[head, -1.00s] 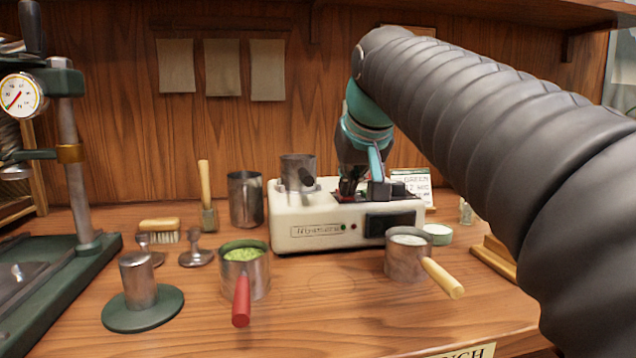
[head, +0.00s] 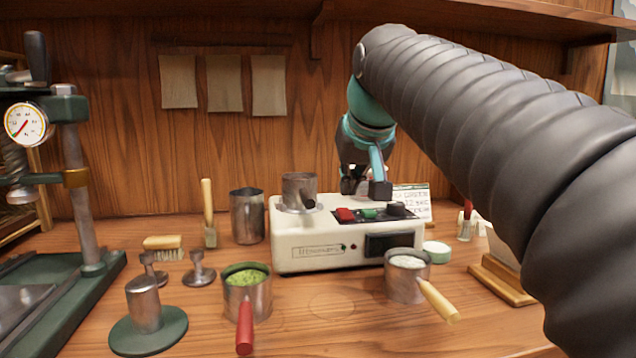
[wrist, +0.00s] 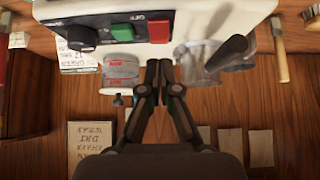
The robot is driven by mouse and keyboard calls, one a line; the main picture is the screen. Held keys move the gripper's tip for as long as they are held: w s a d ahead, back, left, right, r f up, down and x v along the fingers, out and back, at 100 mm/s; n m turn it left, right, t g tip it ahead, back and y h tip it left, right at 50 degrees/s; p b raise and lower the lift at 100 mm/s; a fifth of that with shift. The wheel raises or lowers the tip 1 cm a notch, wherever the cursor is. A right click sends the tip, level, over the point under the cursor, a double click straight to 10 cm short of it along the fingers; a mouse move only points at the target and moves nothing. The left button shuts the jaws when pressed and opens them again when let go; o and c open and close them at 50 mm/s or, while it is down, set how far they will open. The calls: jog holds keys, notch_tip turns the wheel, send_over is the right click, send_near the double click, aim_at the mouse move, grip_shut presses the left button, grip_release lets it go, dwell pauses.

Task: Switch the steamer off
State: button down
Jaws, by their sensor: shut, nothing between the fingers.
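The steamer (head: 300,235) is a cream box on the bench with a metal cup (head: 299,190) on its left top. Its dark top panel carries a red button (head: 345,215), a green button (head: 370,213) and a black knob (head: 397,209). In the wrist view an "OFF" marking sits by the red button (wrist: 158,31), beside the green button (wrist: 122,32).
A pan of green powder (head: 247,295) and a pan of white powder (head: 407,275) stand in front of the steamer, handles forward. A metal jug (head: 247,215) is left of it. A press with a gauge (head: 26,123) stands far left. A card (head: 414,201) is behind right.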

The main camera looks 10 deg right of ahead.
notch_tip(320, 180, up, 3)
jog(key=shift+s+f+p, duration=0.1)
jog(key=shift+f+p, duration=0.1)
jog(key=shift+p, duration=0.45)
jog(key=s+r, duration=0.5)
jog(key=s, duration=0.3)
